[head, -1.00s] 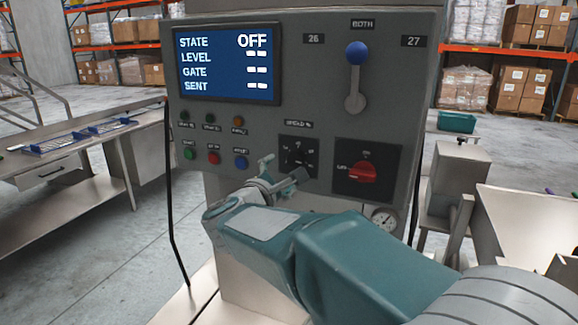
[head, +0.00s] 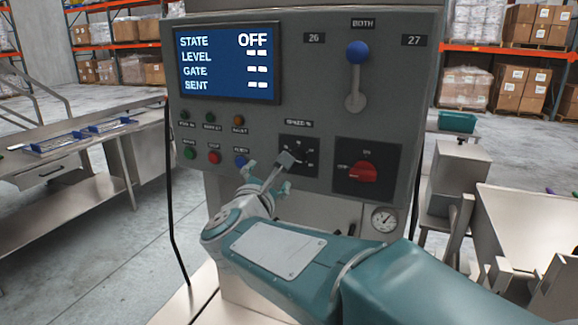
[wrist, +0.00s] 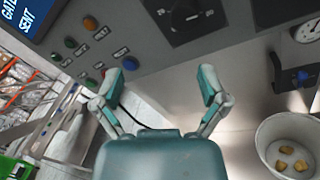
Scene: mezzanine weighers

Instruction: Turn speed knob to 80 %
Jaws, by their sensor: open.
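The speed knob (wrist: 187,9) is dark and sits on a black dial plate (head: 312,168) on the grey control panel. In the head view, my gripper (head: 286,174) covers much of the dial, so the knob's pointer setting cannot be read. In the wrist view, the knob is at the top edge, partly cut off, above and between the fingertips. My gripper (wrist: 160,74) has its two fingers spread wide with nothing between them. It appears to be in front of the panel, below the knob and apart from it.
A red rotary switch (head: 363,172) is right of the dial. Green, red (head: 214,157) and blue (head: 240,160) buttons are on its left. A blue-topped lever (head: 357,52) is above. The display (head: 226,64) reads OFF. A white bucket (wrist: 262,140) is at the wrist view's lower right.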

